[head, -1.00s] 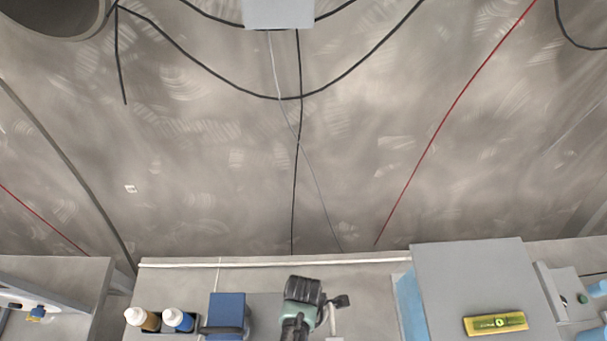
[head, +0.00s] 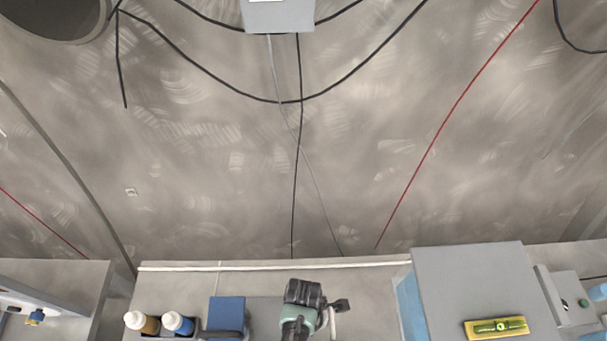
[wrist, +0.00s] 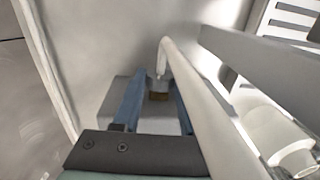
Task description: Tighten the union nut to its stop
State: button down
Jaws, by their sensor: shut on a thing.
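In the head view my black and green wrist (head: 304,298) hides the nut and the fingertips.
A white pipe (head: 332,322) stands just right of my wrist. A blue box (head: 226,312) and two bottles (head: 160,322) are on the left. A grey cabinet (head: 468,280) with a yellow level (head: 497,327) stands right. A grey beam (wrist: 265,70) runs close by in the wrist view.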

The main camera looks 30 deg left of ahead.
jog(key=shift+w+f, duration=0.1)
jog(key=shift+w+a+f+g+h+b, duration=0.1)
jog(key=shift+g+h+b, duration=0.25)
jog(key=shift+g+b, duration=0.2)
jog(key=shift+w+a+f+g+h+b, duration=0.1)
jog(key=shift+g+h+b, duration=0.3)
jog(key=shift+b, duration=0.25)
jog(key=g+b, duration=0.1)
jog(key=b, duration=0.1)
jog(key=g+h+b, duration=0.1)
jog(key=b, duration=0.1)
jog(key=shift+w+f, duration=0.1)
jog(key=shift+f, duration=0.25)
jog(key=g+h+b, duration=0.2)
jog(key=g+b, duration=0.1)
jog(key=b, duration=0.3)
jog(key=shift+w+a, duration=0.1)
jog(key=g+h+b, duration=0.1)
jog(key=b, duration=0.1)
jog(key=shift+w+b, duration=0.1)
jog(key=shift+b, duration=0.3)
jog(key=shift+r+g+b, duration=0.15)
jog(key=shift+g+b, duration=0.3)
jog(key=shift+b, duration=0.6)
jog(key=shift+c, duration=2.2)
grip_release()
